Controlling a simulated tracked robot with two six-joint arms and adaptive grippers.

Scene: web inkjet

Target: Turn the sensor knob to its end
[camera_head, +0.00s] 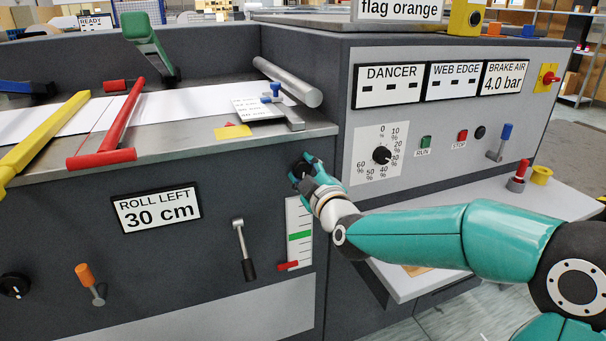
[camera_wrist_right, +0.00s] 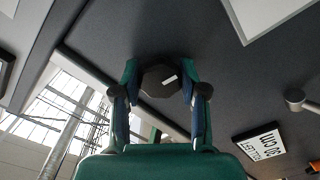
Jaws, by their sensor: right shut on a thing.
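A black knob with a white pointer mark (camera_wrist_right: 160,81) is on the dark front panel, between the fingers of my right gripper (camera_wrist_right: 161,88). The fingers are shut on its sides. In the head view my right gripper (camera_head: 304,168) is at the panel's right end, just above the white gauge with a green band (camera_head: 299,236). There the gripper mostly hides the knob, and no label naming it shows. My left gripper is in neither view.
A dial knob with a percent scale (camera_head: 381,154) is on the grey panel at right, near the green RUN button (camera_head: 425,142) and red STOP button (camera_head: 462,136). A crank handle (camera_head: 243,250) sticks out left of the gauge. A white shelf (camera_head: 480,215) lies under my right arm.

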